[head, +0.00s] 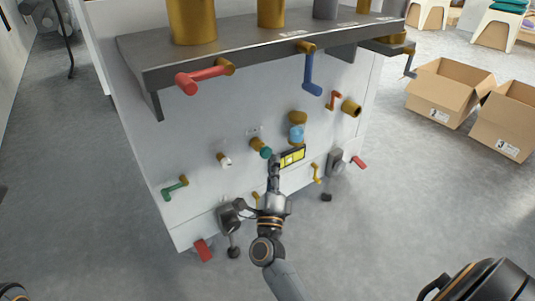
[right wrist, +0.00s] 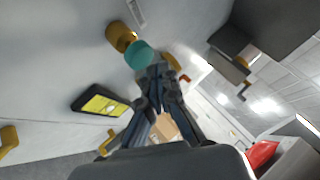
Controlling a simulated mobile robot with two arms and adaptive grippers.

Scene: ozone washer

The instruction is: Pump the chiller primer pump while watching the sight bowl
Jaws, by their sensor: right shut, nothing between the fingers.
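A brass fitting with a round teal cap (head: 265,152) sticks out of the white panel (head: 210,125); I take it to be the primer pump. A small light-blue bowl (head: 296,132) under a brass head, which looks like the sight bowl, is just up and right of it. My right gripper (head: 273,163) is shut and empty, with its tips close below the teal cap. In the right wrist view the teal cap (right wrist: 139,55) is just beyond the fingertips (right wrist: 158,72); I cannot tell whether they touch. My left gripper is out of view.
A black block with a yellow face (head: 292,157) is right beside my right gripper. Red (head: 203,80), blue (head: 311,75) and green (head: 175,188) handles project from the unit. Cardboard boxes (head: 447,92) stand on the floor at right.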

